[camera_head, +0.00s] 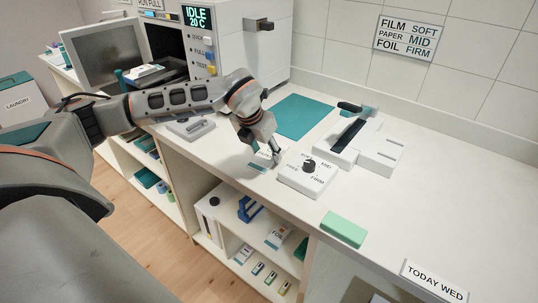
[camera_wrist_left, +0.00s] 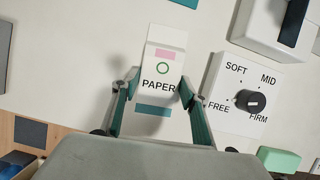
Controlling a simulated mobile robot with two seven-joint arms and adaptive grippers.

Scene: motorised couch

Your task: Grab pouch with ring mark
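The pouch (camera_wrist_left: 163,62) is white, with a pink band, a green ring mark and the word PAPER. In the left wrist view it lies between the two fingers of my left gripper (camera_wrist_left: 160,88). The fingers stand apart on either side of the pouch, with a visible gap at least on the left. In the head view my left gripper (camera_head: 265,154) points down at the counter, and the pouch is mostly hidden by it. A teal strip (camera_wrist_left: 153,111) shows below the word PAPER. My right gripper is not in view.
A dial box (camera_head: 307,175) marked SOFT, MID, FIRM and FREE stands just right of the gripper. A white device with a black handle (camera_head: 349,134) and a teal mat (camera_head: 300,116) lie behind. A green block (camera_head: 343,229) sits at the front edge. The right counter is mostly clear.

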